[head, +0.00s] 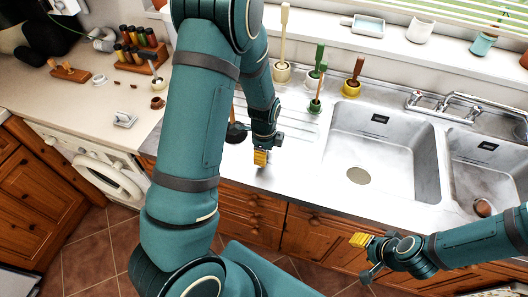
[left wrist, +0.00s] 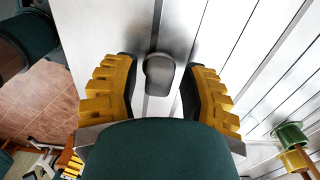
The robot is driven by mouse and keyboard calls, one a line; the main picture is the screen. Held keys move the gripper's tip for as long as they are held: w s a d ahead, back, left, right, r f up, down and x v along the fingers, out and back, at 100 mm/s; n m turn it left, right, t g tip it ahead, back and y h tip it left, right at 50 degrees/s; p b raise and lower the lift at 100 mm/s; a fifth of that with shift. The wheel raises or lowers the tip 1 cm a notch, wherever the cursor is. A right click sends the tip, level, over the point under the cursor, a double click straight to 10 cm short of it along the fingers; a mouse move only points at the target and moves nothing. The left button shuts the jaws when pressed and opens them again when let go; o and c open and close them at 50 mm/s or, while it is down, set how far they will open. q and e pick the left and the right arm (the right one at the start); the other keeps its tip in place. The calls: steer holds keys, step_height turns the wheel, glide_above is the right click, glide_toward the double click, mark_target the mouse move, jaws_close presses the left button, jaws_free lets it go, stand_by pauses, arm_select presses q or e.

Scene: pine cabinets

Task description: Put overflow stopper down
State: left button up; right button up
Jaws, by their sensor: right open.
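A small grey rounded piece, which I take to be the overflow stopper (left wrist: 158,72), shows in the left wrist view between my left gripper's fingers. It is over or on the metal drainer, with a dark shadow behind it. The yellow finger pads stand on both sides of it with narrow gaps, so the gripper looks open around it. In the head view my left gripper (head: 261,157) is low at the drainer's front left edge, and the stopper cannot be made out there. My right gripper (head: 362,241) is open and empty in front of the cabinets.
The steel sink (head: 358,174) has two basins, right of the left gripper. A brown round thing (head: 482,207) lies in the right basin. Brushes in pots, including a green one (head: 315,78), stand behind the drainer. A spice rack (head: 141,57) is at the left.

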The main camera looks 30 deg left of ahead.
arm_select(q)
steer(key=shift+r, duration=0.15)
steer(key=shift+r, duration=0.25)
step_height(320, 180, up, 12)
steer(key=p, duration=0.1)
steer(key=shift+f, duration=0.25)
steer(key=shift+s, duration=0.15)
stand_by(0.3)
